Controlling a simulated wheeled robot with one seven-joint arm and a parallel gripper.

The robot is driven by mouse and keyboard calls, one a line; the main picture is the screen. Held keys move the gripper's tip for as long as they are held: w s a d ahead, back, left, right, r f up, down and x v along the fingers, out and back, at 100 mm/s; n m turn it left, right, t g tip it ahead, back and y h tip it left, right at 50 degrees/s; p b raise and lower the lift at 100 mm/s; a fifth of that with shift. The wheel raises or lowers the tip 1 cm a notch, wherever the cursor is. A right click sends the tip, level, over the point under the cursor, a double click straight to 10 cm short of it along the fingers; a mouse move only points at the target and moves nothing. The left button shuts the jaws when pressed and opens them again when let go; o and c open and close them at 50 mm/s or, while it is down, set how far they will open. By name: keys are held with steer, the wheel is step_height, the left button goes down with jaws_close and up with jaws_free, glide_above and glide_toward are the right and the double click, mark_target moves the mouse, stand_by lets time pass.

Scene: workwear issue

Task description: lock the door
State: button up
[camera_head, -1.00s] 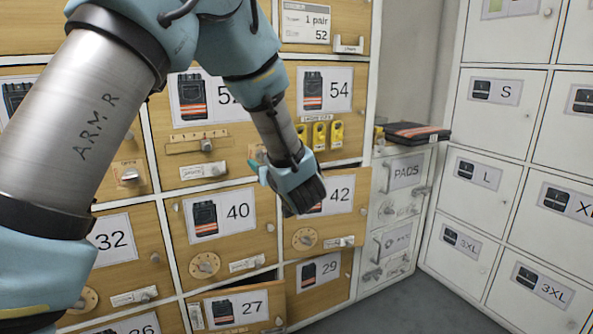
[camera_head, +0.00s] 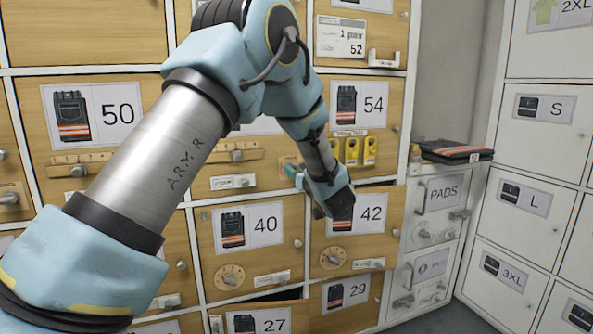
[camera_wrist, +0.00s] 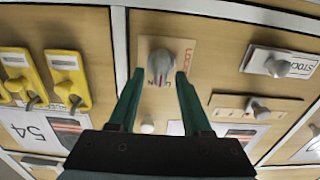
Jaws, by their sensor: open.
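The red line runs up and down in the wrist view, toward smaller lettering partly covered by the knob. My gripper (camera_wrist: 160,75) is open, its two green fingers on either side of the knob; I cannot tell whether they touch it. In the head view, my gripper (camera_head: 295,172) reaches the lower right of the door behind my arm, left of door 54 (camera_head: 375,104). The plate (camera_head: 288,163) is mostly hidden there.
A slider knob (camera_head: 237,156) and a STOCK tag (camera_head: 233,182) are on the same door as the plate. Door 27 (camera_head: 285,320) stands slightly ajar below. Grey lockers (camera_head: 545,150) stand at right.

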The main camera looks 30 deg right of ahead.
steer(key=shift+w, duration=0.15)
steer(key=shift+c, duration=0.3)
jaws_close()
